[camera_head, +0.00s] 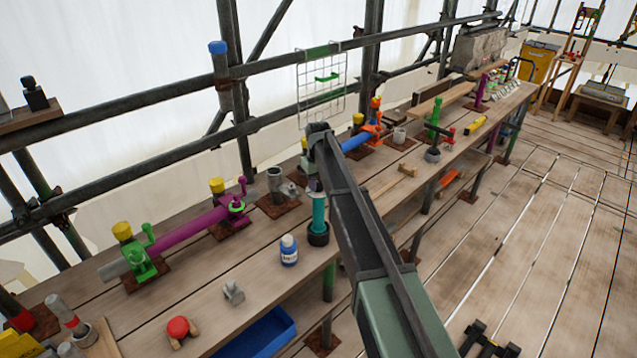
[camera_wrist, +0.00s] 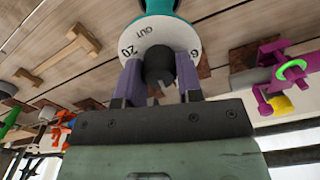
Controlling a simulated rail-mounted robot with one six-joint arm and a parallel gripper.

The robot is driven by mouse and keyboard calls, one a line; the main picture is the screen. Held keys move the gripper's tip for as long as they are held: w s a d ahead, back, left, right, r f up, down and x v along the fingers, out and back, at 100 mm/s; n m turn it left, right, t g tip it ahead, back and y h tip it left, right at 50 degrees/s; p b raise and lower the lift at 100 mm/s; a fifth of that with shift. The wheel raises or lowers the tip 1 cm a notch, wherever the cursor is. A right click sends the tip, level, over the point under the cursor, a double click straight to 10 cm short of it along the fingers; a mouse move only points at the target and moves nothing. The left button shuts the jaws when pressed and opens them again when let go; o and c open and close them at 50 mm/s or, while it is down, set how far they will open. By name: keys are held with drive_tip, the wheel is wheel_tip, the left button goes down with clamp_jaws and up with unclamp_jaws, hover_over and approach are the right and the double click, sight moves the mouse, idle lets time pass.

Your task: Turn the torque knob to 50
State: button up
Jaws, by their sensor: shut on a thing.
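The torque knob (camera_wrist: 159,62) is a dark knob in front of a white round dial (camera_wrist: 150,38) in the wrist view. The dial carries black marks, with "20" at its left, "OUT" near its top and a partly hidden number at its right. A teal cylinder (camera_head: 319,212) stands below my gripper in the head view; its teal body also shows behind the dial in the wrist view. My gripper (camera_wrist: 158,78) has its two purple fingers on either side of the knob, shut on it. The fingers hide parts of the dial, and I see no pointer.
The teal cylinder stands in a black cup (camera_head: 318,236) on the plank bench. A purple pipe with clamps (camera_head: 185,229) lies further left, and a blue pipe (camera_head: 356,141) lies behind. Scaffold rails (camera_head: 150,103) run along the back.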

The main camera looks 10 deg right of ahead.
sight(318, 182)
drive_tip(key=n, duration=0.5)
idle(0.5)
drive_tip(key=o, duration=0.9)
wheel_tip(318, 182, up, 11)
drive_tip(key=p, duration=1.1)
drive_tip(key=shift+f, duration=0.15)
